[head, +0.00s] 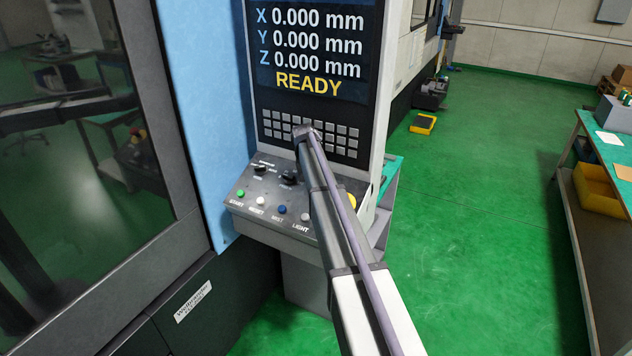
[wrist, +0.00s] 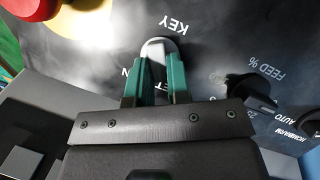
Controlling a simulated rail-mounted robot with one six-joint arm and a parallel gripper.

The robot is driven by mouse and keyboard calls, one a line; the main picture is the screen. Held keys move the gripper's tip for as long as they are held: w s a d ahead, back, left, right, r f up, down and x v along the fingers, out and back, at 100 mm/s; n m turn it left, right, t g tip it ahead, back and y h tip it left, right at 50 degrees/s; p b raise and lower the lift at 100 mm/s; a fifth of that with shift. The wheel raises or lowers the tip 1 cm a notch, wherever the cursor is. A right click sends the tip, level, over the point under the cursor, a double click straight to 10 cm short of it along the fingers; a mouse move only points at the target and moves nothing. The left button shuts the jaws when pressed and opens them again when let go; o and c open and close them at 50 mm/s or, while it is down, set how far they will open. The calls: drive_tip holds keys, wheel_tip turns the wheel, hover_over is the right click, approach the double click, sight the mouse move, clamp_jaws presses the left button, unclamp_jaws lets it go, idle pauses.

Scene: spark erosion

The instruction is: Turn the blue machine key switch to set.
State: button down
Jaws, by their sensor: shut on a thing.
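The key switch (wrist: 158,43) is a round, silver-rimmed switch on the dark control panel (wrist: 215,50), below the upside-down KEY label in the wrist view. My gripper (wrist: 160,64) has its two teal fingers shut on the key switch. The key part between the fingers is mostly hidden, so its turned position cannot be told. Small position labels beside the fingers are partly covered. In the head view my arm reaches over the blue machine's panel (head: 240,200) and hides the key switch and fingers.
A black feed knob (wrist: 248,88) stands close to the right of the fingers in the wrist view. A red emergency button (wrist: 28,8) on yellow sits at upper left. The screen (head: 315,45) reads READY.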

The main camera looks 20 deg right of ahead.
drive_tip(key=shift+s, duration=0.1)
drive_tip(key=c, duration=1.1)
unclamp_jaws()
drive_tip(key=p+v, duration=1)
drive_tip(key=v, duration=0.1)
drive_tip(key=shift+d+p, duration=0.1)
drive_tip(key=shift+p, duration=0.25)
drive_tip(key=shift+f, duration=0.15)
